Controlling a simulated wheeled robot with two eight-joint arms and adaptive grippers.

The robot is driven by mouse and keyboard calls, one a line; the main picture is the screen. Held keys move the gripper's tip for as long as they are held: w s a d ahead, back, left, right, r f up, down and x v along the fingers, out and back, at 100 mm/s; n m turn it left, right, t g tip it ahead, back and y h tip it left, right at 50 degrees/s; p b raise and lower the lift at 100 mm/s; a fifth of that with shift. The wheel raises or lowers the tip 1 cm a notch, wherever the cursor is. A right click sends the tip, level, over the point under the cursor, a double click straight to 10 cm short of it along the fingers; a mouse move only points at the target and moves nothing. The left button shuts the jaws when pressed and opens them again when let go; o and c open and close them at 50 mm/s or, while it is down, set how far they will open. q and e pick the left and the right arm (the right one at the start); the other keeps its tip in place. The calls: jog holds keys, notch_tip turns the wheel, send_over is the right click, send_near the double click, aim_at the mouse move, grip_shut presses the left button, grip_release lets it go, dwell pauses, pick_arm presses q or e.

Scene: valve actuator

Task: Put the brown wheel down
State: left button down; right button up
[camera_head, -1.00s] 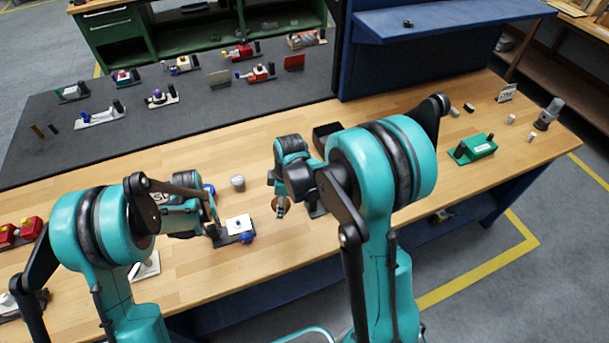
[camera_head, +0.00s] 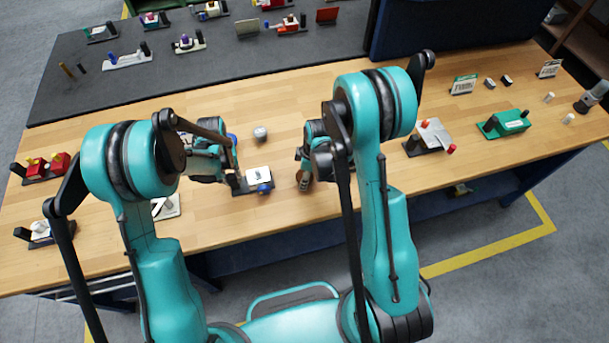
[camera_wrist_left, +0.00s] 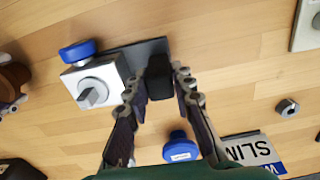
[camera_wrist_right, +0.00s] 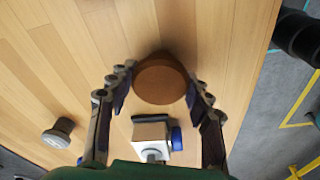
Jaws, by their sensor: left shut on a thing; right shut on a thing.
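The brown wheel (camera_wrist_right: 160,80) is a round disc between the fingertips of my right gripper (camera_wrist_right: 158,88), which is shut on it. In the head view the wheel (camera_head: 304,178) is just right of the white valve actuator (camera_head: 257,175), apart from it. I cannot tell whether it touches the table. It also shows at the edge of the left wrist view (camera_wrist_left: 12,78). My left gripper (camera_wrist_left: 160,80) is shut on the black post (camera_wrist_left: 160,72) at the end of the actuator's dark base. The actuator has a blue knob (camera_wrist_left: 78,52) and a bare grey stem (camera_wrist_left: 90,95).
A blue cap (camera_wrist_left: 180,147), a hex nut (camera_wrist_left: 287,107) and a lettered plate (camera_wrist_left: 250,150) lie near my left gripper. A grey knob (camera_head: 260,132) stands behind the actuator. A green unit (camera_head: 507,123) is farther right. The wood around the wheel is mostly clear.

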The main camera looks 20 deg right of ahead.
jog(key=shift+f, duration=0.1)
jog(key=o, duration=1.3)
jog(key=shift+c, duration=0.2)
notch_tip(320, 180, up, 12)
jog(key=d+r, duration=0.1)
jog(key=d, duration=0.1)
jog(key=s+d+r+m+t+h, duration=0.1)
jog(key=s+r+m+t, duration=0.5)
jog(key=s+r+m, duration=0.7)
jog(key=shift+s+r+h, duration=0.3)
jog(key=shift+s+r, duration=0.35)
jog(key=shift+s, duration=0.15)
jog(key=shift+d, duration=0.1)
